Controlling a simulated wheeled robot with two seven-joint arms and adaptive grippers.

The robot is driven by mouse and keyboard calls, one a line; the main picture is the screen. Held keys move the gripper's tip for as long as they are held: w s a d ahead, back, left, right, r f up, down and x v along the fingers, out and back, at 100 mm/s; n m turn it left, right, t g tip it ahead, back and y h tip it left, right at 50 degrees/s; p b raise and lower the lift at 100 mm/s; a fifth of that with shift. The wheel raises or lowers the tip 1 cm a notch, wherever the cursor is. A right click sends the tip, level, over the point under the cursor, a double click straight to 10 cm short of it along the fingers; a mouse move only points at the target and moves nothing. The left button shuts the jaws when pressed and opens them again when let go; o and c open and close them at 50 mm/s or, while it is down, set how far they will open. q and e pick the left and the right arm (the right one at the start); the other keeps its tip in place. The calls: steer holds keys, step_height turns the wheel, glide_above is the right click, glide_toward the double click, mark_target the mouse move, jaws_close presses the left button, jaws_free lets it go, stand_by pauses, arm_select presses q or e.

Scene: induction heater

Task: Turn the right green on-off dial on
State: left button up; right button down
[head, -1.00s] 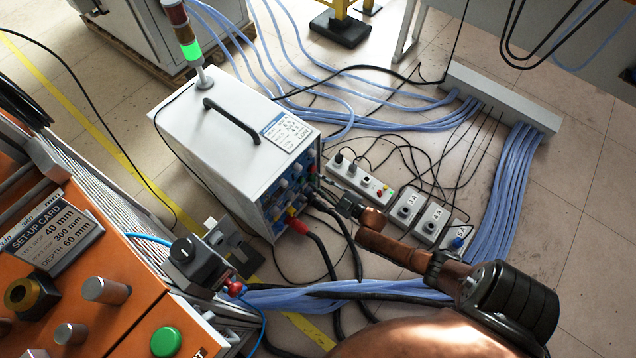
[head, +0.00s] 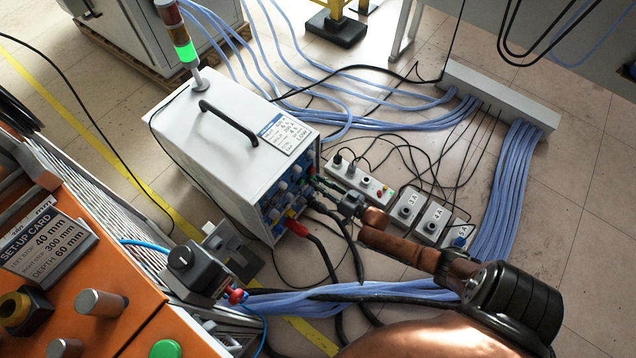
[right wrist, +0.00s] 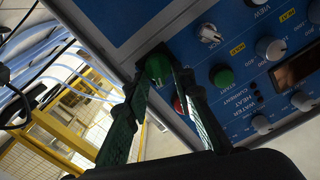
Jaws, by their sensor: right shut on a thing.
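The white-topped heater unit (head: 225,135) stands on the floor, its blue knob panel (right wrist: 120,22) facing right in the head view. In the right wrist view, a green dial (right wrist: 158,69) sits near the panel's edge, between the fingertips of my right gripper (right wrist: 160,75). The gripper is shut on this dial, with one finger on each side. In the head view, my right gripper (head: 322,186) reaches the panel's right side, and the dial is too small to make out there. My left gripper is not in view.
A green START button (right wrist: 222,75) and a red button (right wrist: 179,105) sit close beside the fingers. Black cables with a red plug (head: 296,227) hang below the panel. A grey socket box (head: 358,180) and blue hoses (head: 508,185) lie to the right.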

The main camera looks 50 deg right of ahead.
steer(key=m, duration=0.4)
steer(key=shift+d+f+b, duration=0.1)
steer(key=shift+d+b, duration=0.1)
steer(key=shift+b, duration=0.1)
steer(key=shift+m, duration=0.3)
steer(key=c, duration=1.6)
jaws_free()
